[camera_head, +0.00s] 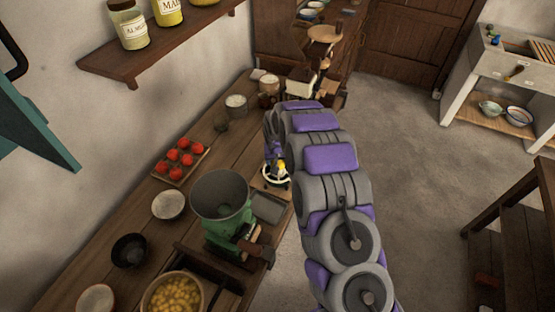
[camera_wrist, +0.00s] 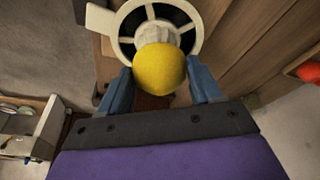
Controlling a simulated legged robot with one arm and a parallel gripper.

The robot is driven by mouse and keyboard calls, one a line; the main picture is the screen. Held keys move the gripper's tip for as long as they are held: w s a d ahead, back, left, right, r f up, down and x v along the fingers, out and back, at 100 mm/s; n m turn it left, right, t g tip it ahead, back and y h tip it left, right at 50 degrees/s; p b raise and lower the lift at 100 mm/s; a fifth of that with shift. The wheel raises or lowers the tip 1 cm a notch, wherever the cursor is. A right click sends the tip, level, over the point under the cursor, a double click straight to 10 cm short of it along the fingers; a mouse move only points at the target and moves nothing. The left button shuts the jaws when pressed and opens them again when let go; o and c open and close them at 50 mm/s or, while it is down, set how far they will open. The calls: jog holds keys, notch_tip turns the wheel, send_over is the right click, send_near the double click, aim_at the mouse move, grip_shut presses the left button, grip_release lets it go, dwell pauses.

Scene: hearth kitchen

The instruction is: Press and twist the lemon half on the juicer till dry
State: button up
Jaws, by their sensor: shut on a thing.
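The yellow lemon half (camera_wrist: 160,69) is between the two blue fingers of my gripper (camera_wrist: 158,88) in the wrist view. My gripper is shut on it. The lemon half covers part of the juicer (camera_wrist: 186,16), a pale ring with spokes over a dark bowl and a ribbed pale middle. I cannot tell from this angle how firmly the lemon touches the juicer's middle. In the head view the juicer (camera_head: 268,181) shows as a small pale rim at the counter's right edge, with the yellow lemon (camera_head: 281,167) above it and my gripper (camera_head: 278,162) partly hidden by my arm.
On the wooden counter (camera_head: 160,235), a green machine with a grey hopper (camera_head: 219,193) stands close in front of the juicer. A tray of tomatoes (camera_head: 181,176), bowls (camera_head: 168,205) and a pot of yellow pieces (camera_head: 172,294) stand nearby. A jar shelf (camera_head: 160,47) juts from the wall. Open floor lies right.

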jog(key=shift+s+f, duration=0.1)
jog(key=shift+f, duration=0.1)
jog(key=shift+f+m+b, duration=0.1)
jog(key=shift+m+b, duration=0.3)
jog(key=shift+m, duration=0.3)
jog(key=shift+m+h+b, duration=0.4)
jog(key=shift+m+b, duration=0.3)
jog(key=shift+b, duration=0.05)
jog(key=shift+m+b, duration=0.3)
jog(key=shift+b, duration=0.1)
jog(key=shift+r+m+g+h+b, duration=0.15)
jog(key=shift+m+h+b, duration=0.1)
jog(key=shift+m+b, duration=0.75)
jog(key=shift+r+m+g+h+b, duration=0.15)
jog(key=shift+m+h+b, duration=0.1)
jog(key=shift+m+b, duration=0.7)
jog(key=shift+n, duration=0.55)
jog(key=shift+n+y+p, duration=0.3)
jog(key=shift+n+p, duration=0.5)
jog(key=shift+p, duration=0.4)
jog(key=shift+a+f+n+y+p, duration=0.15)
jog(key=shift+n+y+p, duration=0.25)
jog(key=shift+n+p, duration=1.65)
jog(key=shift+f+n+p, duration=0.3)
jog(key=shift+n+p, duration=0.05)
jog(key=shift+p, duration=0.8)
